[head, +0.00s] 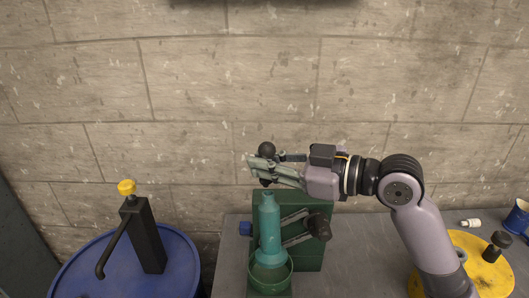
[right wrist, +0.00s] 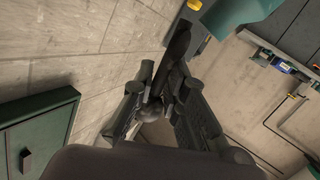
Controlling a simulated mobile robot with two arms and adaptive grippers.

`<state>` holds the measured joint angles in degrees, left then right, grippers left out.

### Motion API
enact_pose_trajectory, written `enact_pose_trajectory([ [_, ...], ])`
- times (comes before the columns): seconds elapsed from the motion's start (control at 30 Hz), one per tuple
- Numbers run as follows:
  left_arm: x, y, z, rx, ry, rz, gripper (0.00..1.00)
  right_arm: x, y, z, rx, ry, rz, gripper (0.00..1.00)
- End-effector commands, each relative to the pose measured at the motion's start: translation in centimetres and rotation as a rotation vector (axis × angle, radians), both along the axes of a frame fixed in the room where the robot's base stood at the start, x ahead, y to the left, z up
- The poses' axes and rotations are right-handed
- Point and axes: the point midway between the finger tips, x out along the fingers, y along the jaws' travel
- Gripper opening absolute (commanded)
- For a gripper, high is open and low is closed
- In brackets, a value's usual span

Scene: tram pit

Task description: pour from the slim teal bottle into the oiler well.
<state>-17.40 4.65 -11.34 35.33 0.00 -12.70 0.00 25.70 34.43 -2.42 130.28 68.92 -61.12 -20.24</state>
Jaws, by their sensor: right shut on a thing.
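The slim teal bottle (head: 269,228) stands upright in the head view, its narrow neck at the top. Its wide base is at a round green cup (head: 270,284), which looks like the oiler well; I cannot tell how the base sits in it. My right gripper (head: 266,170) is just above the bottle's mouth, apart from the bottle, fingers pointing left. It is shut on a dark round-knobbed thing (head: 267,149), whose ball also shows between the fingers in the right wrist view (right wrist: 153,112). My left gripper is not in view.
A green box (head: 312,258) with a dark-knobbed linkage stands behind the bottle on the grey bench (head: 360,255). A blue drum (head: 180,260) with a black, yellow-topped pump (head: 146,235) is at left. A yellow disc (head: 490,268) and blue mug (head: 517,217) are at right.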

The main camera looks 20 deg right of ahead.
Motion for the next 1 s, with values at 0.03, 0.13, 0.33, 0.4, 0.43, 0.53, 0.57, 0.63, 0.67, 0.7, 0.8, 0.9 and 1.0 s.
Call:
enact_pose_trajectory([
  [0.03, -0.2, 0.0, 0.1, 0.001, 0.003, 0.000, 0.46, 0.1, 0.0, -0.5, 0.003, 0.021, -0.001, 0.00],
  [0.13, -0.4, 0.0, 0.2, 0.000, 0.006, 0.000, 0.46, 0.4, 0.0, -1.7, 0.009, 0.068, -0.001, 0.00],
  [0.33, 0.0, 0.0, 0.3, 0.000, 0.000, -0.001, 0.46, 0.9, 0.0, -4.0, 0.013, 0.161, -0.001, 0.00],
  [0.4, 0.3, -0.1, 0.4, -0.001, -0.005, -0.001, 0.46, 1.1, 0.0, -4.9, 0.017, 0.193, 0.000, 0.00],
  [0.43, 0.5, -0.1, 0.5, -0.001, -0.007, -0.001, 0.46, 1.2, 0.0, -5.2, 0.018, 0.207, -0.001, 0.00],
  [0.53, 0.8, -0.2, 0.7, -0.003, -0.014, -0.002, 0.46, 1.5, -0.1, -6.4, 0.021, 0.256, -0.001, 0.00],
  [0.57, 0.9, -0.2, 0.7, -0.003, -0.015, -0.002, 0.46, 1.6, -0.1, -6.7, 0.022, 0.271, -0.001, 0.00],
  [0.63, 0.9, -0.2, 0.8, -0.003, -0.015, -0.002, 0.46, 1.7, -0.1, -7.5, 0.024, 0.305, -0.001, 0.00],
  [0.67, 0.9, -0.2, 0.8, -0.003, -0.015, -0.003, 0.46, 1.8, -0.1, -7.9, 0.025, 0.319, -0.001, 0.00],
  [0.7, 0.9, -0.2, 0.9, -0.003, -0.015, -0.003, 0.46, 1.9, -0.1, -8.4, 0.027, 0.339, -0.002, 0.00],
  [0.8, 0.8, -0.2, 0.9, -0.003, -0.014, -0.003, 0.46, 2.0, -0.1, -8.8, 0.026, 0.355, -0.001, 0.00],
  [0.9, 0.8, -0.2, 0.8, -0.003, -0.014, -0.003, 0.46, 2.0, -0.1, -8.8, 0.027, 0.353, -0.001, 0.00],
  [1.0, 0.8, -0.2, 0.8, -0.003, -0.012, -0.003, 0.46, 2.0, -0.1, -8.8, 0.026, 0.352, -0.001, 0.00],
])
